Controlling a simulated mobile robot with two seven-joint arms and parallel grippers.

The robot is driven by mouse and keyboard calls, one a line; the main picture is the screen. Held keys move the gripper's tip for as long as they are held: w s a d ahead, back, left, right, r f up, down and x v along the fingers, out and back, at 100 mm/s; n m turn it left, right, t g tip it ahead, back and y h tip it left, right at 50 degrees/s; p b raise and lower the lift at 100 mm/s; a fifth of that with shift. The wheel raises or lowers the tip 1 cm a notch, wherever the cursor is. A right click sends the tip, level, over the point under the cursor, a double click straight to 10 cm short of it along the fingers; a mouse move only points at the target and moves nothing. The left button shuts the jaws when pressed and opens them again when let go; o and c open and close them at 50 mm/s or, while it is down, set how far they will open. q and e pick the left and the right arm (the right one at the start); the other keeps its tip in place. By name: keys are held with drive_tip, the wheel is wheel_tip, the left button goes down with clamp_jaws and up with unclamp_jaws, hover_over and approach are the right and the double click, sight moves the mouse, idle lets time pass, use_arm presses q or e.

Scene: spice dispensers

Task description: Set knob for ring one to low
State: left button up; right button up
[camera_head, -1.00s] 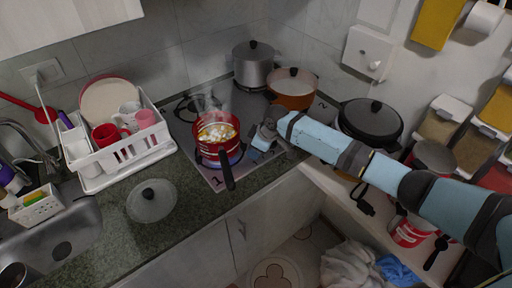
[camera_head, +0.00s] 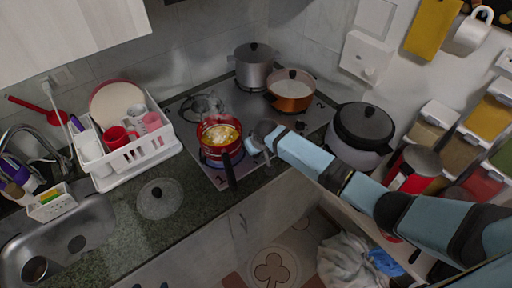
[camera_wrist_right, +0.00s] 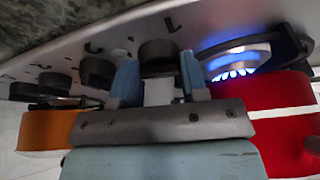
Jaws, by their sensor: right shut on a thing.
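The red pot (camera_head: 221,153) with yellowish food sits on ring one at the front left of the stove (camera_head: 205,172). Ring one's blue flame (camera_wrist_right: 232,68) burns in the wrist view. The knob for ring one (camera_wrist_right: 158,50) is dark and round, beside a printed "1" (camera_wrist_right: 170,25). My right gripper (camera_head: 264,140) is at the stove's knob side, right of the red pot. In the wrist view its two blue fingers (camera_wrist_right: 158,85) stand on either side of that knob and are shut on it. The knob's pointer is hidden. My left gripper is not in view.
More dark knobs (camera_wrist_right: 97,70) line up beside the held one. A glass lid (camera_head: 160,199) lies on the counter.

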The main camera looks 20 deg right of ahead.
drive_tip(key=shift+m, duration=0.5)
drive_tip(key=shift+r, duration=0.1)
drive_tip(key=o, duration=0.9)
drive_tip(key=v, duration=0.4)
drive_tip(key=b+v, duration=0.1)
drive_tip(key=v, duration=0.8)
drive_tip(key=shift+s+a+r+b, duration=0.15)
drive_tip(key=shift+a+r+b, duration=0.1)
drive_tip(key=shift+r+b, duration=0.1)
